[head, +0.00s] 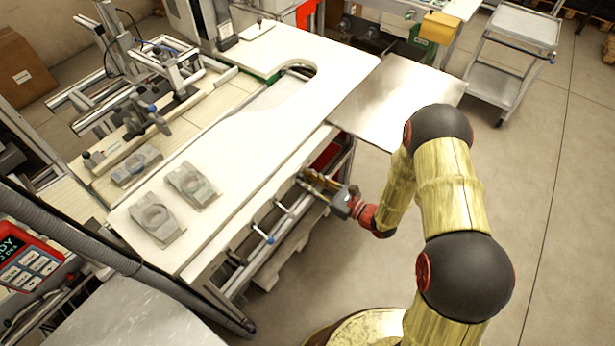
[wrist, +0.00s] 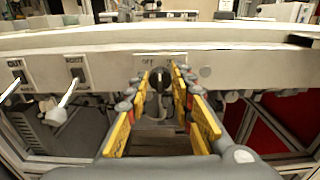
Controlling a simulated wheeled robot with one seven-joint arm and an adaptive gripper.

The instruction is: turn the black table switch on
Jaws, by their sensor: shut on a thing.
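The black table switch (wrist: 158,78) is on the pale front edge of the worktable, in the middle of the wrist view. A small label plate above it reads OFF at the left; its right part is hard to read. The knob looks close to upright. My gripper (wrist: 160,92), with yellow and red fingers, is shut on the knob, one finger at each side. In the head view my gripper (head: 318,182) reaches to the table's front edge from the right, and the switch is hidden there.
Two silver lever switches (wrist: 66,100) with label plates stick out of the same edge, left of my gripper. The worktable (head: 270,120) carries several grey metal parts (head: 157,220). A metal plate (head: 400,100) lies right of it. Open floor is at the right.

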